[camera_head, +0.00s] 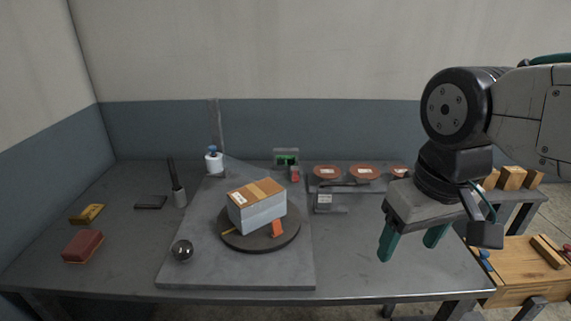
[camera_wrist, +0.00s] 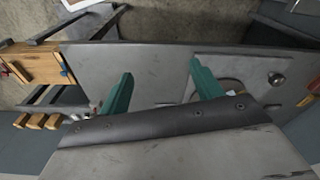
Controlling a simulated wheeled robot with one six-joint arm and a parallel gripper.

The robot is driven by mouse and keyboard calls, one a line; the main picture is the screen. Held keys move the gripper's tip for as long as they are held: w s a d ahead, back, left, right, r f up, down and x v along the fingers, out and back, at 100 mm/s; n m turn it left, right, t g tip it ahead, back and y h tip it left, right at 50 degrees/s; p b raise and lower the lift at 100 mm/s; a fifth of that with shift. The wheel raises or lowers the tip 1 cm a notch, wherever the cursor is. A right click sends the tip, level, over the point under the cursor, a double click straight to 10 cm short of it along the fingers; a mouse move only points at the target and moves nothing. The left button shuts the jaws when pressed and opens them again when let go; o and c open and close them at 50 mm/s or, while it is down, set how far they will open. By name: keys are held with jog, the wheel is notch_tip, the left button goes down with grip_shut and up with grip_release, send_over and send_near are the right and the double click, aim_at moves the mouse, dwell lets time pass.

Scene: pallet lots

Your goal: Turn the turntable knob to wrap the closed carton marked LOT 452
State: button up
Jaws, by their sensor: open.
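A closed carton (camera_head: 259,218), pale grey with a brown top and tape, sits on the dark round turntable (camera_head: 285,236). It has a small white label that is too small to read. A shiny dark round knob (camera_head: 181,251) stands on the grey base plate (camera_head: 235,273), to the front left of the turntable. The knob also shows at the right in the wrist view (camera_wrist: 277,79). My gripper (camera_head: 409,247) is open and empty, its teal fingers above the table well right of the turntable. In the wrist view my gripper (camera_wrist: 162,86) hides most of the turntable.
A blue-topped white bottle (camera_head: 214,161), a grey cup with dark sticks (camera_head: 179,196), a black slab (camera_head: 151,202), a yellow block (camera_head: 87,214) and a red block (camera_head: 83,246) lie left. Reddish discs (camera_head: 364,172) stand behind right. A wooden bench (camera_head: 520,265) is at far right.

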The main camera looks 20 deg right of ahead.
dwell(0.4)
jog(key=m+g, duration=0.1)
jog(key=m, duration=0.4)
send_over(181, 246)
notch_tip(181, 246, down, 9)
jog(key=shift+f, duration=0.1)
jog(key=shift+f+m, duration=0.2)
jog(key=shift+m, duration=0.3)
notch_tip(181, 246, down, 8)
jog(key=shift+r, duration=0.25)
